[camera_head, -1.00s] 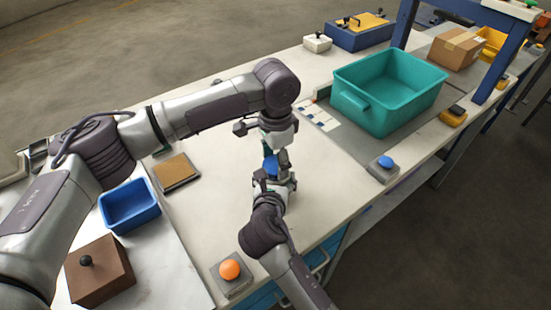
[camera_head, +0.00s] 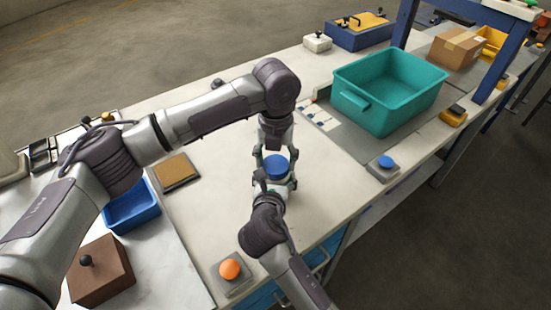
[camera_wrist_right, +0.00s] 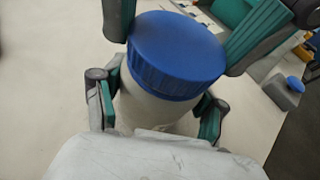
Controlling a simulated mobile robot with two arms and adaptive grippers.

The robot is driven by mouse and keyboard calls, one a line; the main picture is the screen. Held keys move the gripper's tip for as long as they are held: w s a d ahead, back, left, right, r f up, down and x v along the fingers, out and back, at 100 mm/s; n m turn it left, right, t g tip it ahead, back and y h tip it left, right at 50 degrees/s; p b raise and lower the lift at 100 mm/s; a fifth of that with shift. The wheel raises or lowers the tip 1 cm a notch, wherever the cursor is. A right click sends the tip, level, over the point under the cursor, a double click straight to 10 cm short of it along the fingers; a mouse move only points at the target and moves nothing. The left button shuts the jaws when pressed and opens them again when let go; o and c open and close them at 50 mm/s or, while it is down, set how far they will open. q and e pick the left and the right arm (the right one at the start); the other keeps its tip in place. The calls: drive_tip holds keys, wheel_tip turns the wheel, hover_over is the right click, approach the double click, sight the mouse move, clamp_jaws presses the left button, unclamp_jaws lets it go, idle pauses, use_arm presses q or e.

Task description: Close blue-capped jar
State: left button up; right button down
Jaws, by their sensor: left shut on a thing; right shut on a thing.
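The jar (camera_wrist_right: 155,110) has a white body and a ribbed blue cap (camera_head: 276,169). The blue cap (camera_wrist_right: 178,55) sits on top of the jar in the right wrist view; I cannot tell how tight it is. My left gripper (camera_head: 276,158) comes down from above, its fingers on opposite sides of the cap. Its fingers also show at the top of the right wrist view. My right gripper (camera_wrist_right: 157,108) is shut around the jar's body below the cap. In the head view the right gripper (camera_head: 272,187) mostly hides the body.
A teal bin (camera_head: 389,92) stands to the right, with a blue button (camera_head: 385,162) in front. A blue tray (camera_head: 130,205), a brown block (camera_head: 99,272) and a cork pad (camera_head: 177,171) are left. An orange button (camera_head: 229,269) is at the front edge.

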use_arm(q)
drive_tip(key=m, duration=0.8)
drive_tip(key=shift+m, duration=0.3)
drive_tip(key=o, duration=0.8)
drive_tip(key=shift+c, duration=0.2)
drive_tip(key=shift+r, duration=2.25)
drive_tip(key=shift+c, duration=0.3)
